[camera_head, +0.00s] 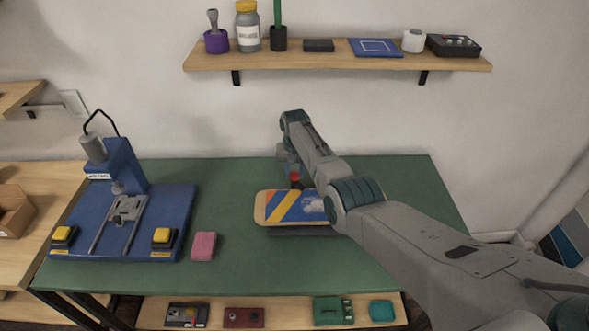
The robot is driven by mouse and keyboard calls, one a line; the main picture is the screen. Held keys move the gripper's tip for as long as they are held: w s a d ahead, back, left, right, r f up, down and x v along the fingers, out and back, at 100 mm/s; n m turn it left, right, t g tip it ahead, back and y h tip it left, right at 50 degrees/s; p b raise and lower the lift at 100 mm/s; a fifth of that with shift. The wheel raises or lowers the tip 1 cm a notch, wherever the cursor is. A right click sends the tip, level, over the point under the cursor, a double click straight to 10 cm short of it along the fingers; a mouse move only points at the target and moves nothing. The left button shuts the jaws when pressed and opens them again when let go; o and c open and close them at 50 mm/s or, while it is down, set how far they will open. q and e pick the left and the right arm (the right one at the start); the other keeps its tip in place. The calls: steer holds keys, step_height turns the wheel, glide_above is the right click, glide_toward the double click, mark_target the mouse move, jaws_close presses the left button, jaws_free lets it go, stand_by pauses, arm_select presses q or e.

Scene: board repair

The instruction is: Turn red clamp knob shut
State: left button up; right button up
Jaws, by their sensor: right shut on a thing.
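A small red knob (295,179) shows just behind the board, at the end of my right arm. My right gripper (294,172) reaches down to the knob and is shut on it; the arm links partly hide the fingers. A board (275,208) with blue, yellow and orange stripes lies on a dark holder (290,231) in front of the knob. My right arm covers the board's right end. My left gripper is not in view.
A blue press (180,200) with yellow buttons stands at the left of the green table (230,270). A pink block (204,246) lies between press and board. A wall shelf (300,61) holds several items. Several small devices lie on the lower shelf (280,313).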

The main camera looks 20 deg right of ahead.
steer(key=m, duration=0.3)
steer(key=shift+r+m+p, duration=0.1)
steer(key=shift+m+p, duration=0.2)
steer(key=shift+w+m, duration=0.1)
steer(key=shift+m, duration=1.7)
steer(key=o, duration=1)
steer(key=shift+c, duration=0.2)
